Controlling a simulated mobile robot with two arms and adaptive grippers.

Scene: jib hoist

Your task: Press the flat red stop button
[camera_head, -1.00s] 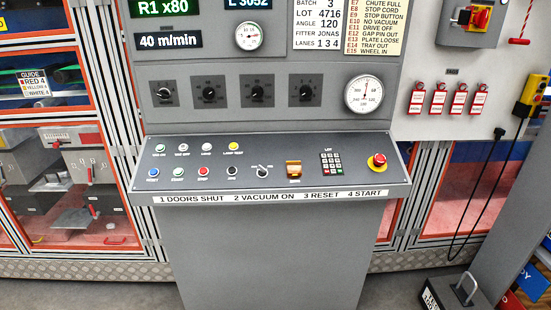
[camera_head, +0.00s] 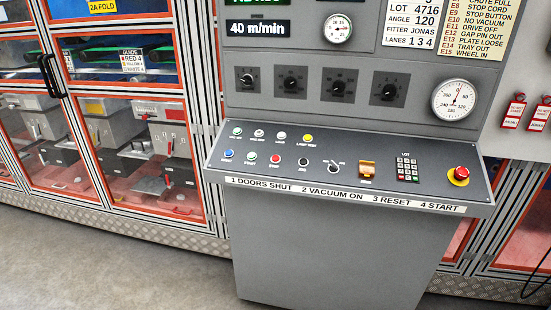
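The sloped grey control desk (camera_head: 330,189) stands in the middle of the head view. A small flat red button (camera_head: 275,159) sits in its front row, between a green button (camera_head: 250,157) and a black button (camera_head: 302,162). The tiny labels under the buttons are too small to read surely. A larger red mushroom button (camera_head: 461,174) on a yellow base is at the desk's right end. Neither of my grippers is in view, and nothing covers the buttons.
The front row also has a blue button (camera_head: 228,153), a selector switch (camera_head: 333,168), an orange-brown covered switch (camera_head: 367,168) and a keypad (camera_head: 407,168). Dials and gauges (camera_head: 454,100) rise behind. Glazed orange-framed cabinets (camera_head: 140,150) stand left. Grey floor (camera_head: 130,275) is clear at front left.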

